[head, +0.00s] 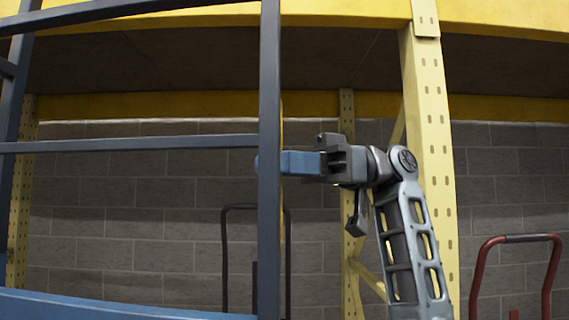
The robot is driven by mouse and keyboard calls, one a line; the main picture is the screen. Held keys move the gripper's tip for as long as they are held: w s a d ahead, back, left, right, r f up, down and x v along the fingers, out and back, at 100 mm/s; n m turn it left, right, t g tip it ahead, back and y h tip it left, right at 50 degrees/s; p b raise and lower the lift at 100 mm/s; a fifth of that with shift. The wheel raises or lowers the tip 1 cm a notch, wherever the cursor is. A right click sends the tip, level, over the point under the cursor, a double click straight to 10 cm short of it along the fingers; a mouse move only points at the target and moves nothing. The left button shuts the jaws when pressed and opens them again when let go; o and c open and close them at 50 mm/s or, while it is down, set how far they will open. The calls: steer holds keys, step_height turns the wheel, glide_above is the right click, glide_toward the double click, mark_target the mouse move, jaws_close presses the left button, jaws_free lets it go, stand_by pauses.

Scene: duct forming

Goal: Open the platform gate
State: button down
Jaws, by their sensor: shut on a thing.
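The platform gate (269,90) looks like a dark blue metal frame on the left, with an upright bar at its right side and thin rails running left. My gripper (290,163) reaches in from the right at the height of the middle rail. Its blue fingers meet the upright bar and pass partly behind it, with a small blue tip showing on the bar's left side. The gripper is shut on the gate's upright bar. The bar hides the fingertips, so the exact grip does not show. No latch is visible.
A yellow perforated rack post (428,150) stands just right of my gripper, under a yellow beam (340,12). A red cart handle (480,270) is at lower right, and a dark handle frame (225,245) is behind the gate. A grey block wall (110,210) closes the back.

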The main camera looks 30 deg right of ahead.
steer(key=shift+w+a+r, duration=0.1)
steer(key=shift+a, duration=0.35)
steer(key=c, duration=1.2)
jaws_free()
steer(key=shift+a, duration=0.15)
steer(key=shift+o, duration=0.2)
steer(key=d+b, duration=0.1)
steer(key=d, duration=0.7)
steer(key=shift+s, duration=0.2)
